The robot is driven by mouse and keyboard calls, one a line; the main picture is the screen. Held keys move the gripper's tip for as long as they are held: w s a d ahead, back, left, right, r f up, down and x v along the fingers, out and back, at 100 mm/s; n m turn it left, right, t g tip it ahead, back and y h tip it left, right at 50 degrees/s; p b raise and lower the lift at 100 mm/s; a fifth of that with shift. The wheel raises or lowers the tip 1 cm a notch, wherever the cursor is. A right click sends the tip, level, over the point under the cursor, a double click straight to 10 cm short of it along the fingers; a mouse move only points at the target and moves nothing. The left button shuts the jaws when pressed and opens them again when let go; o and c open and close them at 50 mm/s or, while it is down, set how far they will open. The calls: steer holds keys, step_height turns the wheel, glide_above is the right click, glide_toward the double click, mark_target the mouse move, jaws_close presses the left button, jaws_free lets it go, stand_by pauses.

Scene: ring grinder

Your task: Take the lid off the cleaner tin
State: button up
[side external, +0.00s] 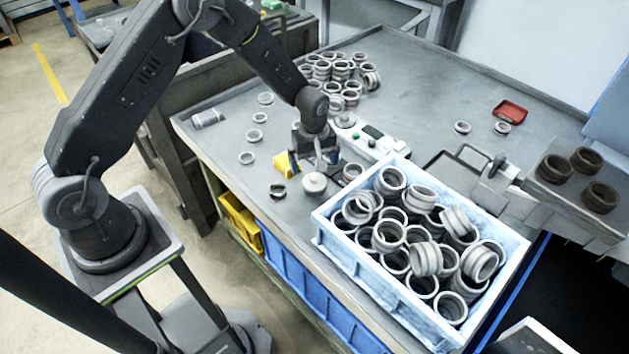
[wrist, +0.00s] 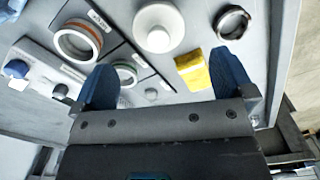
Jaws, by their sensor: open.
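The cleaner tin, as far as I can tell, is the small pale round container (side external: 314,183) standing on the grey bench near its front edge. In the wrist view it is the white round shape (wrist: 158,22) near the top centre. My gripper (side external: 316,162) hangs just above and behind the tin in the side view, fingers pointing down. In the wrist view its two blue fingers (wrist: 164,80) are spread wide with nothing between them, and the tin lies beyond their tips, apart from them.
A yellow block (wrist: 194,70) and a dark ring clamp (wrist: 231,22) lie close to the tin. Rings with orange (wrist: 77,41) and green bands lie on its other side. A pale blue crate (side external: 330,232) full of metal rings stands to the right. Stacked rings (side external: 335,72) stand behind.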

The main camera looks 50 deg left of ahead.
mark_target(314, 175)
steer(key=shift+w+a+f, duration=0.1)
steer(key=shift+w+f, duration=0.05)
steer(key=shift+f, duration=2.95)
steer(key=c, duration=1)
steer(key=shift+r, duration=0.15)
